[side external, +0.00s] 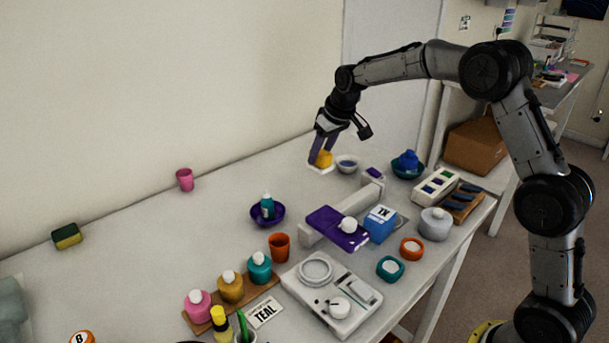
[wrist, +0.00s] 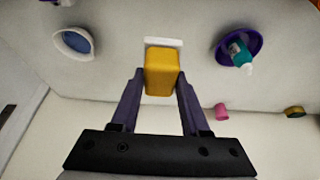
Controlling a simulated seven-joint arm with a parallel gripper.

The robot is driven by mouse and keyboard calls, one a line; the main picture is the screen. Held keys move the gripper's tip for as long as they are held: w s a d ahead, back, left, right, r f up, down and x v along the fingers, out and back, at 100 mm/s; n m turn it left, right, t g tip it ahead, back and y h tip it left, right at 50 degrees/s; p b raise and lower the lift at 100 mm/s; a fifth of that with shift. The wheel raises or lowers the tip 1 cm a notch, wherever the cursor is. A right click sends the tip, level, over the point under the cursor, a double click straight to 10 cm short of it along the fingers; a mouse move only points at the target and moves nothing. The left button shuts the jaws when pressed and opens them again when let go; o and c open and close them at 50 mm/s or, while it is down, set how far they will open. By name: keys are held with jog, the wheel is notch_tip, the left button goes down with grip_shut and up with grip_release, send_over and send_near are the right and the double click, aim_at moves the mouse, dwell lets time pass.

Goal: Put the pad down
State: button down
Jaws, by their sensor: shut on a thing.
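The pad appears to be the yellow block (side external: 323,159) with a white layer (side external: 319,170) on its lower side. My gripper (side external: 322,148) is shut on it at the back of the white table, left of a small white dish. In the wrist view the yellow block (wrist: 162,72) sits between the two purple-grey fingers of my gripper (wrist: 162,85), and the white edge (wrist: 163,42) shows beyond it. The white layer is at or very near the table top; I cannot tell whether it touches.
The white dish with blue inside (side external: 347,164) stands close by, also in the wrist view (wrist: 74,42). A purple bowl holds a teal bottle (side external: 267,206). A pink cup (side external: 185,179) and sponge (side external: 67,236) stand to the left. The table (side external: 235,180) between is clear.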

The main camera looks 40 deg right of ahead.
jog(key=w+f, duration=0.6)
jog(key=shift+w+d+f, duration=0.2)
jog(key=shift+w+d, duration=0.05)
jog(key=shift+d, duration=0.15)
jog(key=shift+w+f, duration=0.15)
jog(key=shift+f, duration=1.5)
jog(key=shift+f, duration=0.2)
jog(key=shift+c, duration=2)
grip_release()
jog(key=shift+r, duration=0.1)
